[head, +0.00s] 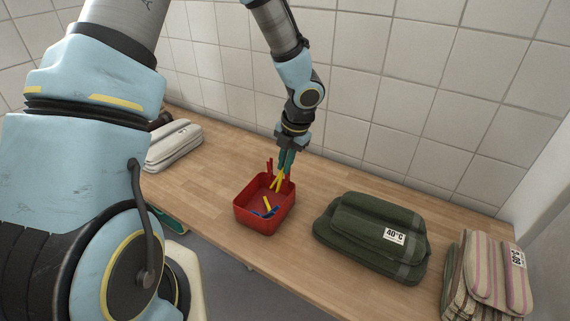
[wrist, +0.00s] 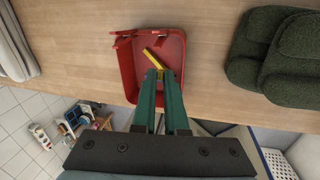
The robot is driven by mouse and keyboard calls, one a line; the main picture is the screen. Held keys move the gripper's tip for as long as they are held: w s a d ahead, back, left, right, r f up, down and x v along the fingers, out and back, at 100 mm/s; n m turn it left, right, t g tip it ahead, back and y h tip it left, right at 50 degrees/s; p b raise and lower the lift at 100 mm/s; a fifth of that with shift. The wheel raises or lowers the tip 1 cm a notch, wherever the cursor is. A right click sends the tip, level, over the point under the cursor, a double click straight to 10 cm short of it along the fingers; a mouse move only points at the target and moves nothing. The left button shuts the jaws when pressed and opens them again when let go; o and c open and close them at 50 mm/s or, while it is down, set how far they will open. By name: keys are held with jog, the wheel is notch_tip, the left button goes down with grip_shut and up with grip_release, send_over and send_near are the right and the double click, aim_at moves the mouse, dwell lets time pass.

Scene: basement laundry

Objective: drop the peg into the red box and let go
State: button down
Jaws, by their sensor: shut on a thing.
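The red box (head: 243,213) stands on the wooden counter, open at the top. Blue and yellow pegs (head: 266,203) lie inside it, and red pegs (head: 269,167) stand up at its far side. My gripper (head: 284,168), with green fingers pointing down, is shut on a yellow peg (head: 278,183) over the far part of the box. In the wrist view the fingertips (wrist: 160,76) are over the box (wrist: 128,72), with yellow (wrist: 155,60) showing just beyond them. I cannot tell whether the held peg touches anything in the box.
A folded dark green cloth bundle (head: 372,240) labelled 40°C lies right of the box. A striped bundle (head: 494,270) is farther right, and pale folded cloth (head: 174,145) lies at the left. A tiled wall (head: 400,100) closes the back. Bare counter (head: 205,190) surrounds the box.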

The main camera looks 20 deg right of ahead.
jog(key=shift+f, duration=0.15)
jog(key=c, duration=0.9)
grip_release()
jog(key=v, duration=1)
jog(key=shift+s+r, duration=0.1)
jog(key=shift+r, duration=0.3)
